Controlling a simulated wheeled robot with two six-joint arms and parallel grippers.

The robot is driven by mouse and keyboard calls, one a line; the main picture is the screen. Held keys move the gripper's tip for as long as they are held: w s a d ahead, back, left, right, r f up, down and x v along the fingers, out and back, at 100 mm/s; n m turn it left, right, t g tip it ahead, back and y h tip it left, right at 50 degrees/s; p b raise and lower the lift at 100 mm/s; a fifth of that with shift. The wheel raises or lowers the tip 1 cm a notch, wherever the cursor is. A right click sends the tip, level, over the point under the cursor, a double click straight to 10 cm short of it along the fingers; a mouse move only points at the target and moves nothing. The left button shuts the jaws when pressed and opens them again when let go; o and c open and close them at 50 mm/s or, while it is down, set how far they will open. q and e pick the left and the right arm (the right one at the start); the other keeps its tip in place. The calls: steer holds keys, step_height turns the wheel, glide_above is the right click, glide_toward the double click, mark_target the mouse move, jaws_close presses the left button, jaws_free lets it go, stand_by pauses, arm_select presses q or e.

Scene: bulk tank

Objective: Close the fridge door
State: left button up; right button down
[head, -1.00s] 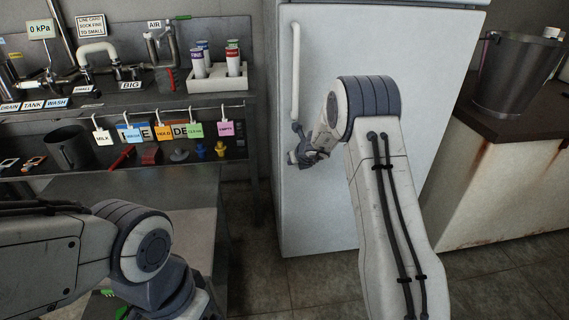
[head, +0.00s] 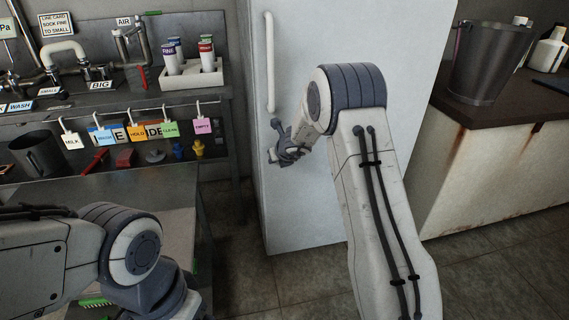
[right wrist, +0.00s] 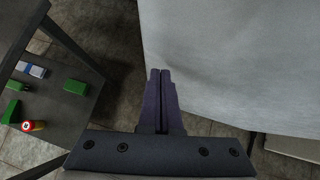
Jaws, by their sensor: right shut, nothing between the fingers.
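The fridge door (head: 420,60) is a tall white panel with a vertical handle (head: 270,60) near its left edge. Whether it stands ajar cannot be told from here. My right gripper (head: 272,156) is at the door's left edge, below the handle. In the right wrist view its fingers (right wrist: 161,73) are shut together and empty, with their tips at the edge of the white panel (right wrist: 240,60); contact is unclear. My left arm is at the lower left of the head view, its gripper out of frame.
A grey shelf bench (head: 120,98) with hanging tags and a white bottle holder (head: 192,80) stands left of the fridge. A dark counter (head: 500,112) with a grey bucket (head: 487,65) stands to the right. Tiled floor (head: 300,285) is clear in front.

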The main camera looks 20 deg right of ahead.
steer(key=s+a+f+p+v, duration=0.1)
steer(key=a+p+v, duration=0.1)
steer(key=v, duration=1)
steer(key=s+a+r+n+g+y, duration=0.2)
steer(key=s+a+n+y, duration=0.1)
steer(key=s+a+n, duration=0.65)
steer(key=s+a+r+n+g+y, duration=0.2)
steer(key=s+a+n, duration=0.5)
steer(key=a+n, duration=0.5)
steer(key=s+a+n+g, duration=0.3)
steer(key=s+n, duration=0.5)
steer(key=s, duration=0.3)
steer(key=s+d+f+n+g+h, duration=0.25)
steer(key=s+d+n+h, duration=0.35)
steer(key=s+n, duration=0.6)
arm_select(q)
step_height(320, 180, up, 30)
steer(key=p, duration=2.9)
steer(key=shift+s, duration=0.45)
arm_select(e)
step_height(320, 180, up, 29)
steer(key=d+y, duration=0.1)
steer(key=shift+w+n+t, duration=0.15)
steer(key=shift+n+t, duration=0.2)
